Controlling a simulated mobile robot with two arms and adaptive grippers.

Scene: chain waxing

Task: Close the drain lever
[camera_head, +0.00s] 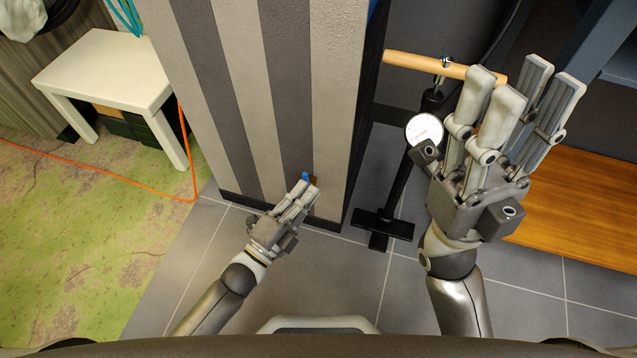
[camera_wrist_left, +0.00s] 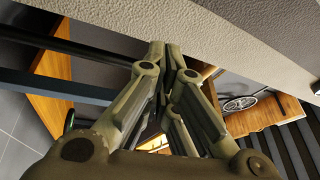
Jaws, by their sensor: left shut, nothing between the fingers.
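A small blue lever (camera_head: 305,177) shows low on the front of the striped cabinet (camera_head: 337,110), with a small brown part beside it. My left gripper (camera_head: 303,187) is at the lever, its fingertips shut and empty. The fingers hide part of the lever, and I cannot tell whether they touch it. In the left wrist view, the shut fingers (camera_wrist_left: 165,50) reach the pale textured panel; the lever is not visible there. My right gripper (camera_head: 522,85) is open and raised at the right, away from the lever.
A floor pump with a wooden handle (camera_head: 420,65) and round gauge (camera_head: 424,131) stands right of the cabinet, close to my right gripper. A wooden board (camera_head: 585,215) is at the right. A white table (camera_head: 103,72) and orange cable (camera_head: 100,172) are at the left. Grey tiles are clear in front.

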